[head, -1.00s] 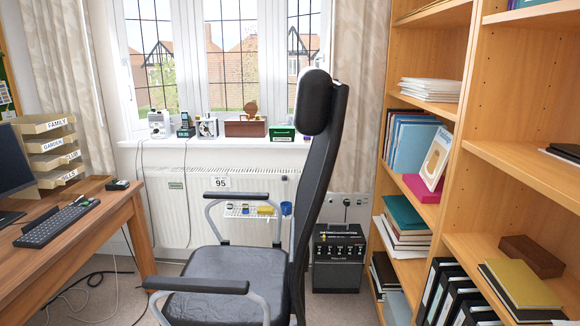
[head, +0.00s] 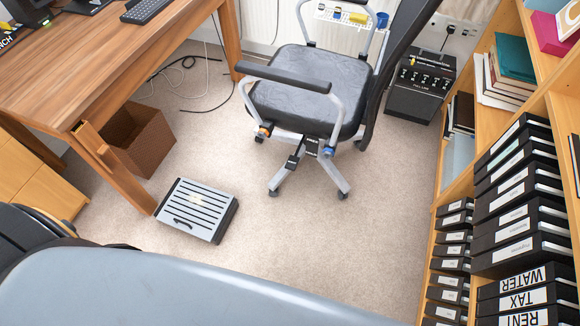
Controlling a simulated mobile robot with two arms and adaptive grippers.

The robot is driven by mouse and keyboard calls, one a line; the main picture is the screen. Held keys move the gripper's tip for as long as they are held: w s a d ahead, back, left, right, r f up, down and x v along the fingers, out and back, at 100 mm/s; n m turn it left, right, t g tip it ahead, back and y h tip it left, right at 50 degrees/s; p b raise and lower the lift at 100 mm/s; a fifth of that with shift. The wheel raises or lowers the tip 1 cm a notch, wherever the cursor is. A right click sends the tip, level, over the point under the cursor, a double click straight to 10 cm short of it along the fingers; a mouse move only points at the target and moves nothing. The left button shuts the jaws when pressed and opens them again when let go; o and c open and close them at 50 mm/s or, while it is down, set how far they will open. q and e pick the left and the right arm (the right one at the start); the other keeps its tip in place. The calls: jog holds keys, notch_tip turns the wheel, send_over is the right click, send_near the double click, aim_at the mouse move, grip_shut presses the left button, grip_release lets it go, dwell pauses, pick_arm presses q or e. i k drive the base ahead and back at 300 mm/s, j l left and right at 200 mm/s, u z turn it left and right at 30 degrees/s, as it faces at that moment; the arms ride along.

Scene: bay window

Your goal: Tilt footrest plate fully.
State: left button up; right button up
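The footrest (head: 197,208) lies on the carpet beside the desk's front leg. The plate looks close to level with the dark base, though a slight tilt is hard to judge from above. Neither gripper is in view. A large grey-blue link of mine crosses the bottom of the head view.
A wooden desk (head: 108,62) fills the upper left, with a brown waste bin (head: 138,138) beneath it. A wheeled office chair (head: 308,92) stands beyond the footrest. Loose cables (head: 187,68) lie behind. Shelves of binders (head: 512,205) line the right. Carpet (head: 330,235) is open between.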

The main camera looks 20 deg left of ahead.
aim_at(198, 209)
jog(key=u, duration=1.75)
